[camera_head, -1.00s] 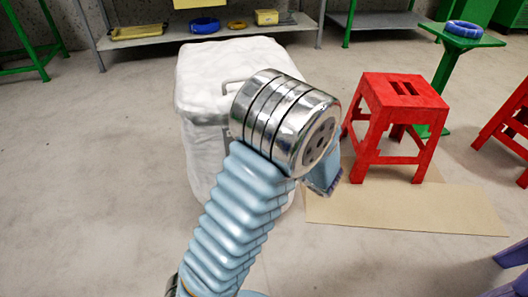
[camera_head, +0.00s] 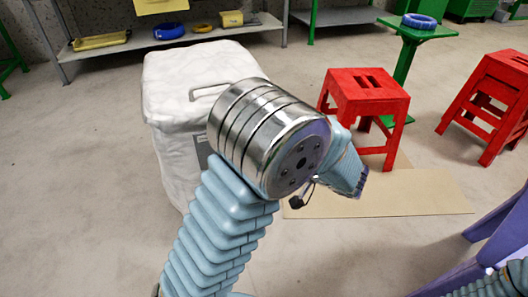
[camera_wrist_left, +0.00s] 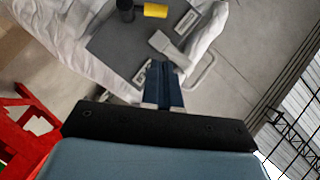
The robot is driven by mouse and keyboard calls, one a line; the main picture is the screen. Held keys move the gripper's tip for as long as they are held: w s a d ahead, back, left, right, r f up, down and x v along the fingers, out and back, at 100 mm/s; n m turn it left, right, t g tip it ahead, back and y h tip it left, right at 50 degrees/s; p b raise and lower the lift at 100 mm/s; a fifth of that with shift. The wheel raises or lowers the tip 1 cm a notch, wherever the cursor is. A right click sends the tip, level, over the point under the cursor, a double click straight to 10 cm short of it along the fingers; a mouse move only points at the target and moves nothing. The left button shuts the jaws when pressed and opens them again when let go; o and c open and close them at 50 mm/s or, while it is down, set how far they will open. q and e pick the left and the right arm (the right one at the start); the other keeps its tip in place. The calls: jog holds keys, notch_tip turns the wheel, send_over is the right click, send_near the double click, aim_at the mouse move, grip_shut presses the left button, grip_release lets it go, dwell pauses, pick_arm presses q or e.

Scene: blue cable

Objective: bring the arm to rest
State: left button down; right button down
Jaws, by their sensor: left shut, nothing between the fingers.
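My left arm rises from the bottom of the head view and bends at a large silver joint, with its pale blue far end pointing to the right. My left gripper shows in the left wrist view (camera_wrist_left: 163,85), its dark blue fingers together and empty. In that view it lies in front of a white-wrapped bin (camera_wrist_left: 60,40) with a grey panel; the bin also shows in the head view (camera_head: 175,80), partly behind my arm. A blue coil (camera_head: 419,20) lies on a green stand at the back right. My right gripper is out of view.
Red stools (camera_head: 366,95) (camera_head: 492,100) stand to the right. A cardboard sheet (camera_head: 420,195) lies on the floor. A purple piece (camera_head: 490,230) is at the right edge. A grey shelf (camera_head: 120,45) at the back holds another blue coil (camera_head: 168,31). The left floor is clear.

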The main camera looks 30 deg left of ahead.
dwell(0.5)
pick_arm(q)
jog(key=s+d+f+m+g+h+p, duration=0.1)
jog(key=s+d+f+m+g+h, duration=0.25)
jog(key=f, duration=0.65)
jog(key=s+f+g+h+p, duration=0.2)
jog(key=s+f+h, duration=0.4)
jog(key=f, duration=0.4)
jog(key=s+d+f+n+t+h+p, duration=0.1)
jog(key=s+d+f+t+h, duration=0.1)
jog(key=d+f+h, duration=0.2)
jog(key=s+d+f+n+t+h+p, duration=0.1)
jog(key=s+d+f+h+p, duration=0.1)
jog(key=s+d+f+h, duration=0.1)
jog(key=shift+s+d+f+t+h, duration=0.35)
jog(key=shift+d+f+h, duration=0.65)
jog(key=shift+d, duration=0.7)
jog(key=shift+r, duration=0.2)
